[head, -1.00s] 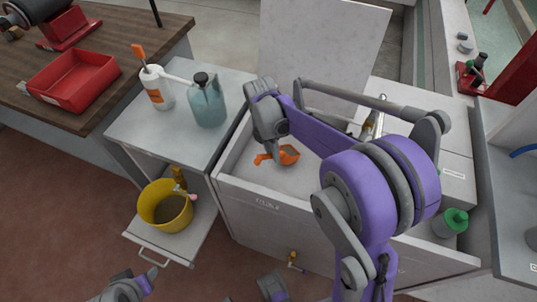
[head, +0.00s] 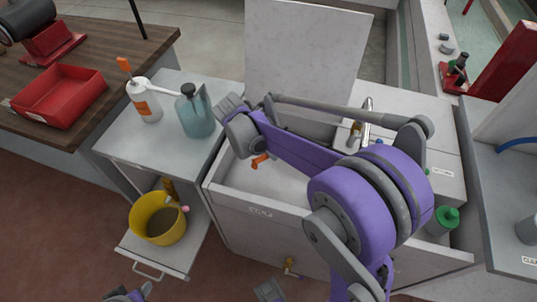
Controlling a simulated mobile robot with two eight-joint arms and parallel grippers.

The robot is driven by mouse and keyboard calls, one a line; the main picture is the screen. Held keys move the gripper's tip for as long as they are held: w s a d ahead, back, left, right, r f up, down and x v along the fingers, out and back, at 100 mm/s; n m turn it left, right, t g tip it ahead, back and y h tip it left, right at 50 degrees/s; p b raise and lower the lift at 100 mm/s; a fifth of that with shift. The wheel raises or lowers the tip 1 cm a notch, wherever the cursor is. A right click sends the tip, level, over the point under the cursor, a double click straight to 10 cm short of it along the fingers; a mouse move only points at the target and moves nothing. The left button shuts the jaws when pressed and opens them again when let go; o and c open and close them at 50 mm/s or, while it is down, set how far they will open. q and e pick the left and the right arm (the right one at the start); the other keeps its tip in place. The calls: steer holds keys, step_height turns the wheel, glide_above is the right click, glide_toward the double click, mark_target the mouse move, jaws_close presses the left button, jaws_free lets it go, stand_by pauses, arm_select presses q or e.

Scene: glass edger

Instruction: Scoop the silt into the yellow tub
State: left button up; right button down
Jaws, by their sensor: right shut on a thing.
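The yellow tub (head: 137,222) stands on the low pull-out shelf at left. Its inside looks dull brown; I cannot tell whether that is silt. My right gripper (head: 257,156) is over the left part of the white open tank (head: 293,178) and is shut on an orange scoop (head: 261,161). Only a small piece of the scoop shows below the gripper; its bowl and any load are hidden. No silt is clearly visible in the tank. Parts of my left arm show at the bottom edge, but its fingers do not.
A grey cabinet top (head: 122,130) beside the tank holds a white bottle (head: 147,106) and a teal jug (head: 195,115). The tank's raised lid (head: 305,60) stands behind it. A green-capped bottle (head: 443,222) is at right. A red tray (head: 60,97) lies on the wooden bench.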

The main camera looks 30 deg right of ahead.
steer(key=shift+r+h+b, duration=0.35)
steer(key=shift+h+b, duration=0.1)
steer(key=shift+h, duration=0.65)
steer(key=shift+r+h, duration=0.25)
steer(key=shift+h, duration=0.25)
steer(key=shift+r, duration=0.1)
step_height(320, 180, up, 9)
steer(key=p, duration=0.5)
steer(key=shift+p, duration=0.35)
step_height(320, 180, up, 4)
steer(key=shift+f+p, duration=0.1)
steer(key=shift+p, duration=1)
